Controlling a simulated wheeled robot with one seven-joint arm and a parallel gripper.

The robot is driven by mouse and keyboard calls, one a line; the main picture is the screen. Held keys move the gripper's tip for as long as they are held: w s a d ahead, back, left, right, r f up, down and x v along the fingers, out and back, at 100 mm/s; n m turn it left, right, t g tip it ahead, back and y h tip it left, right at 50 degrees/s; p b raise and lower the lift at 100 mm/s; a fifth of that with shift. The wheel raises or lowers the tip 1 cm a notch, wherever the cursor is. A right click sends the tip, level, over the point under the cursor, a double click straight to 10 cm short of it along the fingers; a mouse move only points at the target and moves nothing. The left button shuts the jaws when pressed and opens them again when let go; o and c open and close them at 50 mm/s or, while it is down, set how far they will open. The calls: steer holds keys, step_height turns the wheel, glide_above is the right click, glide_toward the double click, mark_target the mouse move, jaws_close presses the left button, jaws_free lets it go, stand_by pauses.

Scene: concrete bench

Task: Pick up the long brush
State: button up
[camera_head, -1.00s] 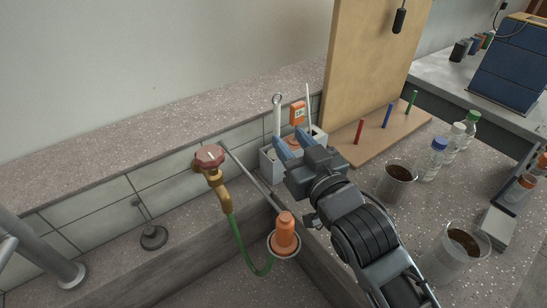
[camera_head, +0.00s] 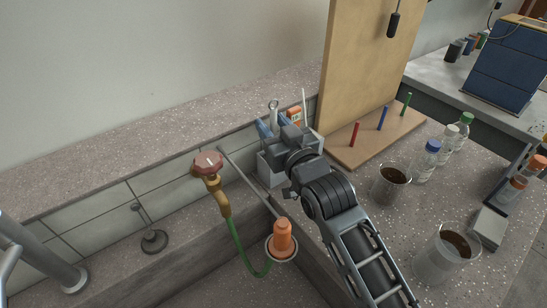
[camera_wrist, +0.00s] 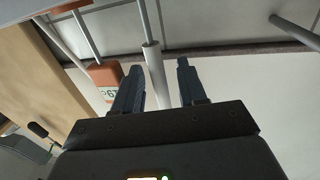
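A slim pale handle with a ring at its top (camera_head: 273,104) stands up from the grey holder (camera_head: 268,172) by the tiled wall. It looks like the long brush, but its lower end is hidden, so I cannot be sure. My gripper (camera_head: 272,123) is at the holder with its blue fingers spread. In the wrist view my gripper (camera_wrist: 159,68) is open, with a pale rod (camera_wrist: 153,62) showing between the two fingers, nearer the left one. The fingers are not closed on it. I cannot tell how deep the rod sits between them.
An orange labelled tag (camera_head: 295,116) and a thin white rod (camera_head: 304,96) are close by the holder. A wooden board (camera_head: 361,65) rises at right, with pegs at its base. A red-handled tap (camera_head: 208,163) is at left. Beakers (camera_head: 391,184) and bottles stand on the right.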

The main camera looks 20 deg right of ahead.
jaws_close()
step_height(320, 180, up, 10)
steer(key=shift+r, duration=0.2)
step_height(320, 180, up, 9)
steer(key=p, duration=0.8)
steer(key=shift+f, duration=0.15)
stand_by(0.3)
steer(key=shift+s, duration=0.1)
